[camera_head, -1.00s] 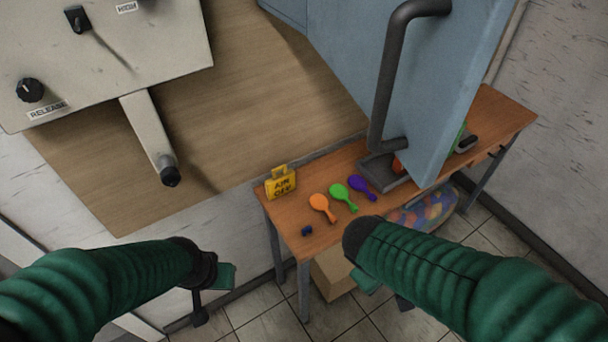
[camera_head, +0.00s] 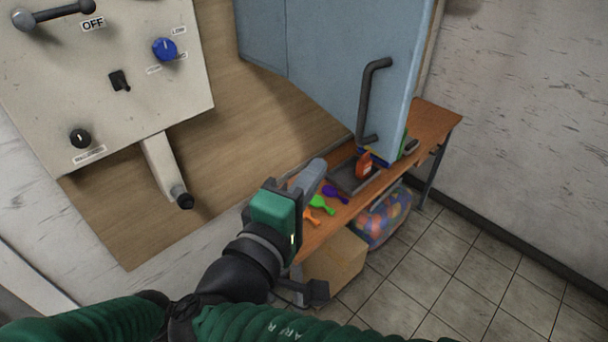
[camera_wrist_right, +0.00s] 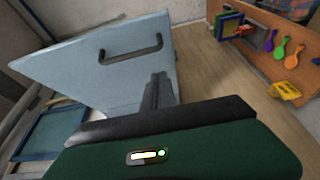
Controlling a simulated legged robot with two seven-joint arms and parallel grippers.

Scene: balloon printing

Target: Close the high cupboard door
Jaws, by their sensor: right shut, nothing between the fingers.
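The high cupboard door (camera_head: 335,50) is a light blue panel with a dark bar handle (camera_head: 367,100), and it stands open over the side table. In the right wrist view the door (camera_wrist_right: 85,75) and its handle (camera_wrist_right: 130,52) lie ahead of the fingers. My right gripper (camera_head: 310,177) is shut and empty, left of and below the handle in the head view. Its shut fingers (camera_wrist_right: 158,95) overlap the door's lower right edge in the wrist view; I cannot tell whether they touch. My left gripper is hidden; only its green sleeve shows at lower left.
A cardboard box (camera_head: 335,262) and a bag of coloured balls (camera_head: 385,220) are below. A white control panel (camera_head: 130,80) stands at the left. Tiled floor (camera_head: 470,285) is clear at right.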

